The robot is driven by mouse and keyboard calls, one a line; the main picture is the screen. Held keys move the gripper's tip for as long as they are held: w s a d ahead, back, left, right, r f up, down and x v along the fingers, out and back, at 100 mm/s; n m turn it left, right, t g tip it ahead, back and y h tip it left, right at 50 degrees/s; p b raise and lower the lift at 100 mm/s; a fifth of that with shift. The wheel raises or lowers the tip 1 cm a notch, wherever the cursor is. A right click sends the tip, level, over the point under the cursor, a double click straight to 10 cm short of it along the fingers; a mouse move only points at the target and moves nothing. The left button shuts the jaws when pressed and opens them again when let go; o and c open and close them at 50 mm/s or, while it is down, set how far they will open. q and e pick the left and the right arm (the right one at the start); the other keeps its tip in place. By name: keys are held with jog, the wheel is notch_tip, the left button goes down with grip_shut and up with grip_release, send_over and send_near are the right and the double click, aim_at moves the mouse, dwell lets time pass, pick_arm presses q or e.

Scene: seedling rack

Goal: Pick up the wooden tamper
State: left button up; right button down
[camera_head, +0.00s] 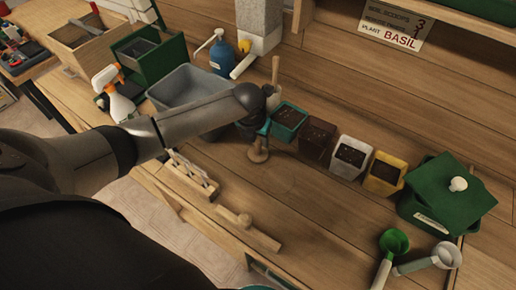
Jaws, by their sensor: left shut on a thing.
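The wooden tamper (258,154) is upright over the bench, its round foot showing just below my left gripper (264,130). The gripper's teal fingers are shut on the tamper's shaft. Part of the shaft is hidden by the fingers and wrist. I cannot tell whether the foot touches the bench top. My left arm comes in from the left across the bench.
Close right of the gripper stand a teal pot (289,115), a brown pot (317,133), a white pot (350,155) and a yellow pot (384,173). A grey tub (188,88) lies behind my arm. A green lidded box (430,212) and scoops (393,242) are at right.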

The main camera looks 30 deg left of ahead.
pick_arm(q)
grip_shut()
notch_tip(320, 180, up, 20)
jog(key=p, duration=0.2)
dwell(0.3)
jog(key=shift+o, duration=2.4)
grip_release()
grip_shut()
